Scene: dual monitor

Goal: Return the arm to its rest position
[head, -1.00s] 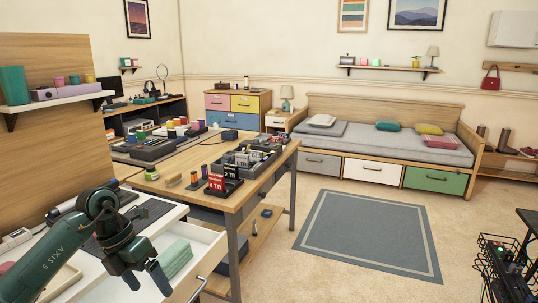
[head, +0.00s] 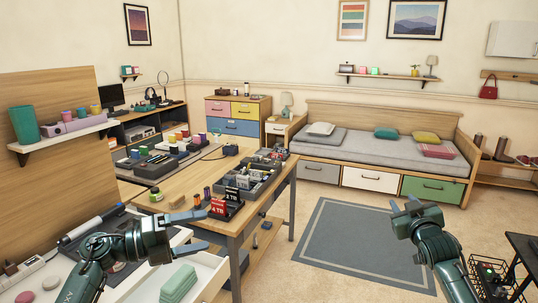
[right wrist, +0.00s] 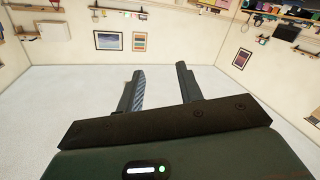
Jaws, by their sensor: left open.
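My left gripper (head: 196,233) is dark green and points to the right, in front of the wooden table's near end. Its fingers are apart with nothing between them. My right gripper (head: 405,208) is raised at the right, in front of the grey rug. In the right wrist view its two fingers (right wrist: 162,86) stand apart with nothing between them. The rest position is not marked in either view.
An open white drawer (head: 214,268) with a folded green cloth (head: 179,284) lies below my left gripper. The wooden table (head: 180,178) holds trays and small items. A wire basket trolley (head: 496,283) stands at the lower right. The grey rug (head: 350,235) is clear.

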